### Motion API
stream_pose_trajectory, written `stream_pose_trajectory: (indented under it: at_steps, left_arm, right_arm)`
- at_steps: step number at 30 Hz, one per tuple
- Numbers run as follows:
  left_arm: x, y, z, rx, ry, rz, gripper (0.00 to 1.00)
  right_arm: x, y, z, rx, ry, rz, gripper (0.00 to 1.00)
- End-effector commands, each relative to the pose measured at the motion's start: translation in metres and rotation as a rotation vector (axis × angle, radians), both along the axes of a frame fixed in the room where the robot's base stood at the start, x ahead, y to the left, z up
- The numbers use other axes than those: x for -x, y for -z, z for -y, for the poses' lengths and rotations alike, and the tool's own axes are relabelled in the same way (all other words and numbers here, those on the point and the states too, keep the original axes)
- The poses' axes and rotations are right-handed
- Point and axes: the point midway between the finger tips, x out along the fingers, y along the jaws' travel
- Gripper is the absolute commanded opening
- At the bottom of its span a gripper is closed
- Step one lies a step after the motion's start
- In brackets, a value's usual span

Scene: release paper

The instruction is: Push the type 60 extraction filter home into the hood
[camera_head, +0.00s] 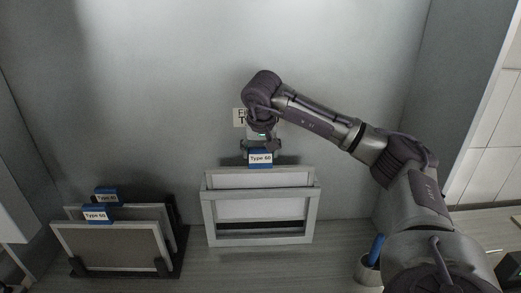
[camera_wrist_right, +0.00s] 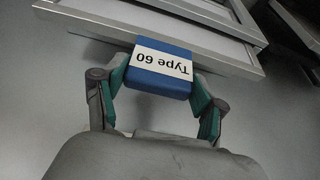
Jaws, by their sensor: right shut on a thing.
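The type 60 extraction filter (camera_head: 265,178) is a pale framed panel with a blue tab (camera_head: 260,159) labelled "Type 60". It stands upright, partly inside the grey slotted frame of the hood (camera_head: 208,218), with its top edge and tab above the frame's top bar. A dark gap shows low in the frame's opening, below the pale panel. My right gripper (camera_head: 260,148) is above the frame, shut on the blue tab. In the right wrist view, its two fingers (camera_wrist_right: 160,85) sit on either side of the tab (camera_wrist_right: 162,68). My left gripper is not in view.
A dark rack (camera_head: 163,266) at left holds a Type 50 filter (camera_head: 105,247) and another blue-tabbed filter (camera_head: 108,194) behind. A sign (camera_head: 239,118) on the back wall is partly hidden by my arm. A cup (camera_head: 367,270) with a blue item stands at right.

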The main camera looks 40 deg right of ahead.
Motion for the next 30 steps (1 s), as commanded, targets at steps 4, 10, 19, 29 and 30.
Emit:
stream_pose_trajectory:
  at_steps: [4, 10, 19, 29, 30]
  left_arm:
    - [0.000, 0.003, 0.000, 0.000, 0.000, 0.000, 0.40]
    - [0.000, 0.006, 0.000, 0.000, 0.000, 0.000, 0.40]
    - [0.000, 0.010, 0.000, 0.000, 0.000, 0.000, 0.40]
    - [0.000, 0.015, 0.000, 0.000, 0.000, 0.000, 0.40]
    - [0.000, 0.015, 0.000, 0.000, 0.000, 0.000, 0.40]
  right_arm:
    - [0.000, 0.004, 0.000, 0.000, 0.001, 0.002, 0.01]
    - [0.000, 0.009, 0.000, 0.000, 0.001, 0.002, 0.01]
    - [0.000, 0.016, 0.000, 0.000, 0.001, 0.002, 0.01]
    - [0.000, 0.025, 0.000, 0.001, 0.000, 0.001, 0.01]
    - [0.000, 0.026, 0.000, 0.001, 0.000, 0.001, 0.01]
